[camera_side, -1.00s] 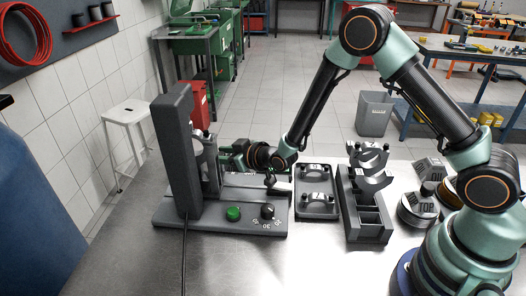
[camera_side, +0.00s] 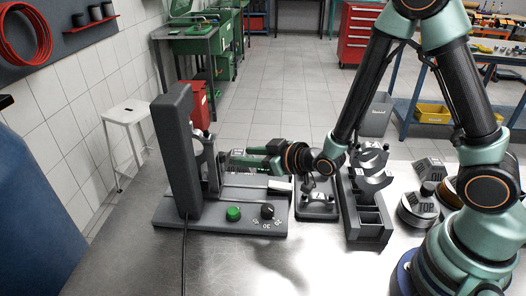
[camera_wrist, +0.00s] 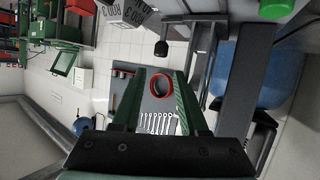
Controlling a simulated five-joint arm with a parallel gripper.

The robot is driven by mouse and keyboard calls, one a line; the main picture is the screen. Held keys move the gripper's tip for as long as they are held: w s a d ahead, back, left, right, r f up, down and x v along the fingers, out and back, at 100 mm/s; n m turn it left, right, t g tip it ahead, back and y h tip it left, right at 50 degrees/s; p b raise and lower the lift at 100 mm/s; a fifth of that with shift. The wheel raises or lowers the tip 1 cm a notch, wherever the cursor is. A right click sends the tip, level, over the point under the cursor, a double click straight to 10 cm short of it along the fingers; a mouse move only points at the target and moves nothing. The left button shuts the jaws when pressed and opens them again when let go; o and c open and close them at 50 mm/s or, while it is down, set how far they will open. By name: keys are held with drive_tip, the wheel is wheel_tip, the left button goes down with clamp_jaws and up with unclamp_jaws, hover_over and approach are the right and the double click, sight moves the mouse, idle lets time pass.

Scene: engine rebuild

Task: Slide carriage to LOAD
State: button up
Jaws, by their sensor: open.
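A dark press-like fixture (camera_side: 175,150) stands on a flat base (camera_side: 190,213) at the left of the steel bench. A grey part (camera_side: 207,160), probably the carriage, stands beside the tall column; I cannot read any LOAD mark. My gripper (camera_side: 236,159) points left toward this part from its right, above the base. I see no contact, though the depth is hard to tell. In the wrist view the green jaws (camera_wrist: 163,76) are apart with nothing between them. A black knob on a stem (camera_wrist: 161,48) shows beyond their tips.
The base carries a green button (camera_side: 233,213) and a black dial (camera_side: 267,211) at its front. A tray with bearing caps (camera_side: 318,208) and a dark compartment rack (camera_side: 370,226) stand to the right, under and behind my arm. Pistons (camera_side: 418,207) stand farther right. The front bench is clear.

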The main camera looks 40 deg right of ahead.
drive_tip(key=shift+s+d+r, duration=0.1)
drive_tip(key=shift+s+r, duration=0.15)
drive_tip(key=shift+s, duration=0.25)
